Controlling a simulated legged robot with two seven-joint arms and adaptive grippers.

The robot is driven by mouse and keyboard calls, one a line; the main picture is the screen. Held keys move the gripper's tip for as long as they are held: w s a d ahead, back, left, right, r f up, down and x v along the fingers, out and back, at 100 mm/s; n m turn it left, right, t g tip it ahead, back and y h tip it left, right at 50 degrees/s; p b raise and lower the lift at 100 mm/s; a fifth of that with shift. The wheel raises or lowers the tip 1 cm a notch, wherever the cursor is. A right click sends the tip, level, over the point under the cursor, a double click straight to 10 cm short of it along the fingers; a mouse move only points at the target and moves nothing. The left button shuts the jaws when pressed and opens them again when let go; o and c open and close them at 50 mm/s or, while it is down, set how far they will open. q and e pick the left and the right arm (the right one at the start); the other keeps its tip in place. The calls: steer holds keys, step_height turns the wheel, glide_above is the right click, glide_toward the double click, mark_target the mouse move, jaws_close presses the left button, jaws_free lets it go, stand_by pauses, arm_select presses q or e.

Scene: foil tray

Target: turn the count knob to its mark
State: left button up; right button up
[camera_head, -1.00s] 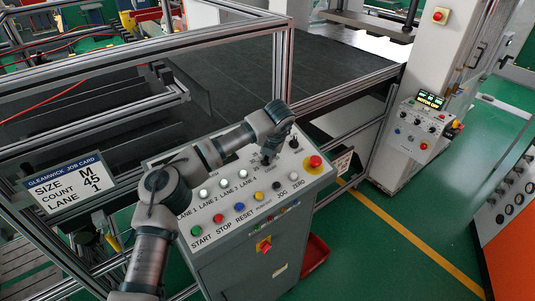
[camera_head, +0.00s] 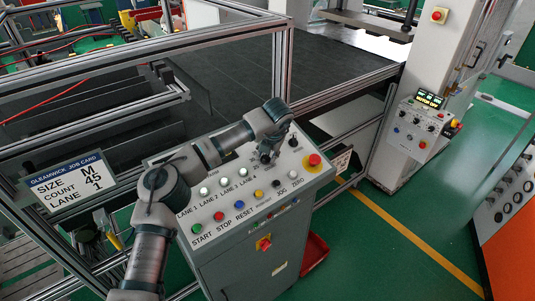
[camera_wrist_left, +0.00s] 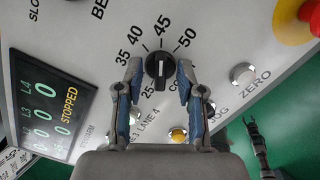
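The count knob (camera_wrist_left: 159,70) is a black round knob with a raised grip, on the pale panel in the left wrist view. Numbers 25, 35, 40, 45 and 50 are printed around it. My left gripper (camera_wrist_left: 159,66) has one finger on each side of the knob, with narrow gaps showing. In the head view my left gripper (camera_head: 266,155) is over the panel and hides most of the knob. The job card (camera_head: 70,182) reads size M, count 45, lane 1.
A red emergency button (camera_head: 313,160) stands at the panel's right, with several coloured buttons along the front. A display (camera_wrist_left: 47,107) reads STOPPED. Green floor lies to the right.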

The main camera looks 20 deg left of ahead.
arm_select(q)
steer(key=shift+d+r, duration=0.1)
steer(key=shift+r, duration=0.1)
steer(key=v, duration=1.1)
steer(key=shift+d+r, duration=0.15)
steer(key=shift+r, duration=0.05)
steer(key=shift+s, duration=0.1)
